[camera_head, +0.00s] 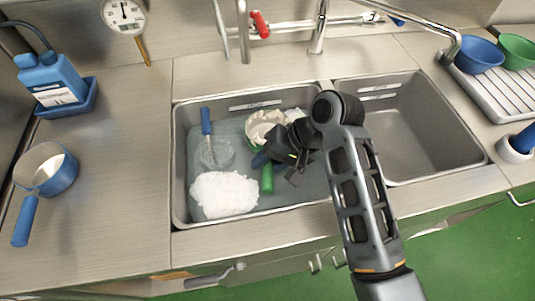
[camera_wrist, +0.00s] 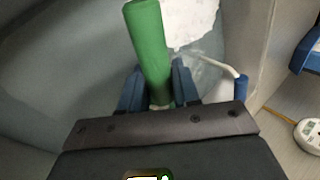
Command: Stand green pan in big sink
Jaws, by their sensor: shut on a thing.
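The green pan's handle (camera_head: 267,178) points toward the front of the left, larger sink (camera_head: 181,190). The handle also shows in the wrist view (camera_wrist: 148,42). My gripper (camera_wrist: 157,88) has its blue fingers on either side of the handle and is shut on it. In the head view my gripper (camera_head: 262,160) is over the left sink. A cream-coated bowl with a bit of green edge (camera_head: 264,124) shows behind my gripper; it looks like the pan's body. My gripper hides the join and, in the wrist view, the pan's body. Whether the pan touches the sink floor I cannot tell.
The left sink holds water, white foam (camera_head: 225,194) and a clear vessel (camera_head: 215,152) with a blue-handled tool (camera_head: 206,122). The right sink (camera_head: 415,130) is empty. A blue-handled pan (camera_head: 45,170) stands on the left counter. Blue (camera_head: 478,55) and green (camera_head: 517,51) bowls sit on the right rack.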

